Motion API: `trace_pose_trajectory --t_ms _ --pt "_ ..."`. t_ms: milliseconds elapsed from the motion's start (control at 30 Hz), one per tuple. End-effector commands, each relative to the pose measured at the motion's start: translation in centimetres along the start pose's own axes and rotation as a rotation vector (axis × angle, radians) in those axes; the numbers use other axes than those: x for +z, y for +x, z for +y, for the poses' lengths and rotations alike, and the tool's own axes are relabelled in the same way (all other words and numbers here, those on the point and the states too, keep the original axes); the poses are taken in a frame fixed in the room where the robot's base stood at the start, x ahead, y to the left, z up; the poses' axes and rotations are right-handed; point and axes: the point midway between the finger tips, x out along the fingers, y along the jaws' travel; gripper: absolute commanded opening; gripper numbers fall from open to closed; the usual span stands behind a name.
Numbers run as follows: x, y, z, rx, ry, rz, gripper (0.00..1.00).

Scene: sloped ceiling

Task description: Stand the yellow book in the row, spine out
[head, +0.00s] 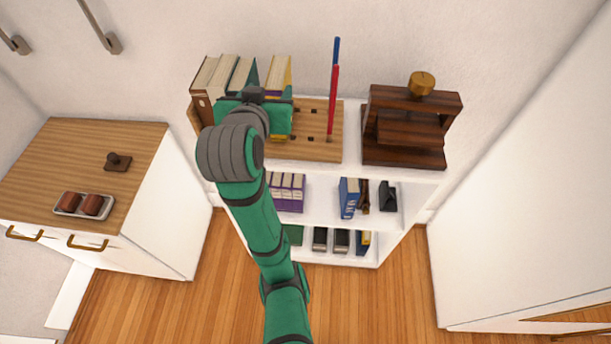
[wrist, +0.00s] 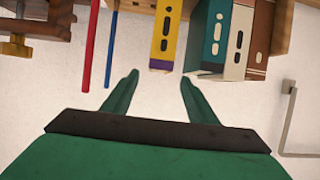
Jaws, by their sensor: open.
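The yellow book (head: 281,72) stands upright on the wooden rack (head: 318,148) on top of the white shelf unit, right of the row of books (head: 223,78). In the head view, my arm hides the rack's front left.
A red rod (head: 333,100) and a blue rod (head: 336,52) stand upright on the rack's right side. A dark wooden press (head: 405,128) with a brass knob stands further right. Lower shelves hold more books. A wood-topped cabinet (head: 105,140) stands left.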

Motion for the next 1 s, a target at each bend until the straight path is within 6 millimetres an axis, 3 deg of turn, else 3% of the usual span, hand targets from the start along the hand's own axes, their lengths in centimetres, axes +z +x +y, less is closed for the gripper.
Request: trace_pose_trajectory --t_ms 167,467,733,1000 --pt "1.7 0.8 0.3 -0.001 -0.011 0.000 0.53" --pt "8.4 2.9 1.7 -0.014 -0.048 0.014 0.53" --pt "16.4 3.3 3.4 -0.034 -0.074 0.030 0.53" --pt "24.1 1.4 5.2 -0.052 -0.083 0.052 0.53"
